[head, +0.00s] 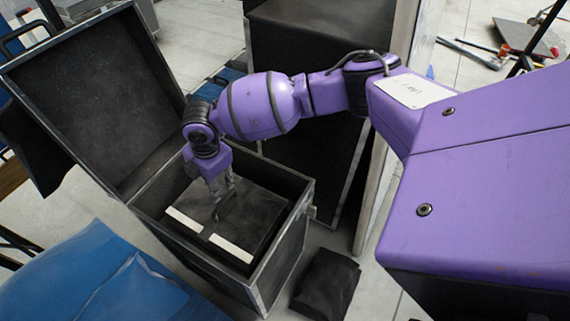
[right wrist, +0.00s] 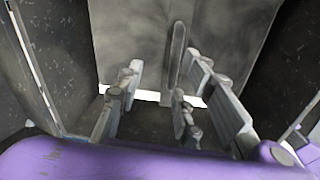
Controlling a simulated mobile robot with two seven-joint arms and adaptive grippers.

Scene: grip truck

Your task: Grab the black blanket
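A dark folded cloth-like bundle (head: 327,285), possibly the black blanket, lies on the floor just right of an open case (head: 283,250). Another black cloth (head: 38,150) hangs beside the case's raised lid. I cannot tell which is the blanket. My right gripper (head: 220,200) reaches down into the case, over a dark block-like item (head: 262,212) with white strips. In the right wrist view my right gripper (right wrist: 160,85) has its fingers apart, with a narrow grey upright bar (right wrist: 176,55) seen between them. I cannot tell whether they touch it. My left gripper is out of view.
The case walls stand close around my right gripper, and its raised lid (head: 95,95) is at the left. A blue covering (head: 95,280) fills the lower left. A dark cabinet (head: 315,45) stands behind. Tools (head: 480,52) lie on the far right floor.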

